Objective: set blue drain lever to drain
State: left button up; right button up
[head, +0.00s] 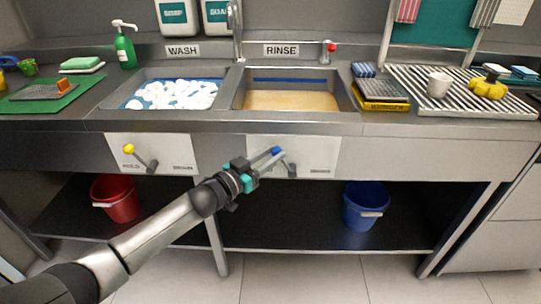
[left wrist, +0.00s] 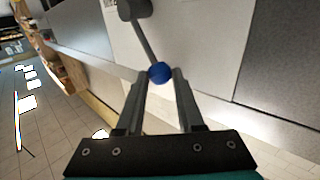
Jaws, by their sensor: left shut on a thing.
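The blue drain lever has a round blue knob (head: 277,151) and a grey stem running to a pivot on the white panel (head: 318,160) below the rinse sink. In the head view the knob is up and left of the pivot. My left gripper (head: 270,157) reaches the knob from the left. In the left wrist view the blue knob (left wrist: 160,72) sits between the fingertips of my left gripper (left wrist: 160,76), which is shut on it. The panel's small lettering is too blurred to read. My right gripper is not in view.
A yellow-knobbed lever (head: 129,149) is on the panel below the wash sink. A red bucket (head: 115,198) and a blue bucket (head: 365,207) stand on the lower shelf (head: 300,225). The counter edge (head: 230,127) overhangs the panels.

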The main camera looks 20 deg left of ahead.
pick_arm(q)
grip_shut()
dwell(0.8)
